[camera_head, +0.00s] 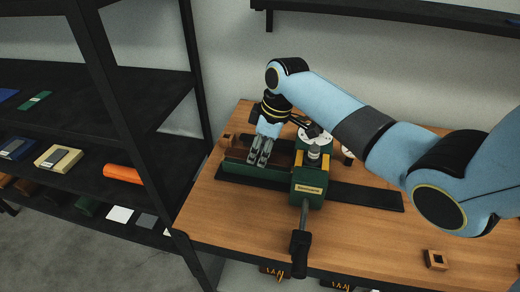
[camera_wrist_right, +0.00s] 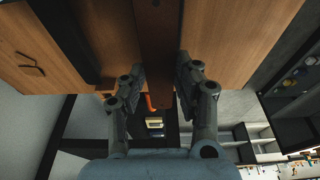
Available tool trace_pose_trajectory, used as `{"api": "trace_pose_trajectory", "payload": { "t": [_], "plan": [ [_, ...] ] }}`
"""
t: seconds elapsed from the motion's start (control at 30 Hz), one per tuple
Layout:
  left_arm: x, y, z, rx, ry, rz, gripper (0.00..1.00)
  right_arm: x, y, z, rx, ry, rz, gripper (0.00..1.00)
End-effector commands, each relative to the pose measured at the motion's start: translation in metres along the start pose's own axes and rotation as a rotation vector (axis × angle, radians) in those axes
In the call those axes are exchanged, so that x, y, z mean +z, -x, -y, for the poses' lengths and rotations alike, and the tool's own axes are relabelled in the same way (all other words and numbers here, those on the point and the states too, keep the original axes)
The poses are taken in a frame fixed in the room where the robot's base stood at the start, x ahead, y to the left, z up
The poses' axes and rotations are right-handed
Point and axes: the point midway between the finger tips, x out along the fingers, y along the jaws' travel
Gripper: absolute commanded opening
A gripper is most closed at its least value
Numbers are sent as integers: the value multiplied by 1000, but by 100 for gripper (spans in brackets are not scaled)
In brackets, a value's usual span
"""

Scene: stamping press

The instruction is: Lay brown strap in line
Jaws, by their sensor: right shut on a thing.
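My right gripper (camera_head: 261,158) reaches down over the left end of the stamping press. In the wrist view, a dark brown strap (camera_wrist_right: 156,45) runs lengthwise between the fingers of my right gripper (camera_wrist_right: 160,75), and they are shut on it. In the head view, the strap (camera_head: 284,158) shows only in part, as a brown strip beside the fingers by the green bed. The green press (camera_head: 309,190) has a gold label, a round pale dial wheel (camera_head: 315,136) on top and a lever with a black grip (camera_head: 300,250). My left gripper is not in view.
The press stands on a wooden table (camera_head: 385,240) with a black strip (camera_head: 365,195) to its right. A black shelf at left holds an orange roll (camera_head: 123,174) and other pieces. The table's front right is mostly clear.

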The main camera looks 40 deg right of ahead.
Motion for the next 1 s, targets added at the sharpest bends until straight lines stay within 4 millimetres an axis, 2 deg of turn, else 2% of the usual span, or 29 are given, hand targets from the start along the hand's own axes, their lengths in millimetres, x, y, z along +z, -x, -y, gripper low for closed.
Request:
{"api": "trace_pose_trajectory", "payload": {
  "t": [0.43, 1.0],
  "plan": [
    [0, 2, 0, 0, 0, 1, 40, 0, 0, 0, 0, 0, 0, 7],
    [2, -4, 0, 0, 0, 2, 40, 3, -14, 0, 1, 0, -1, 7]
  ]
}}
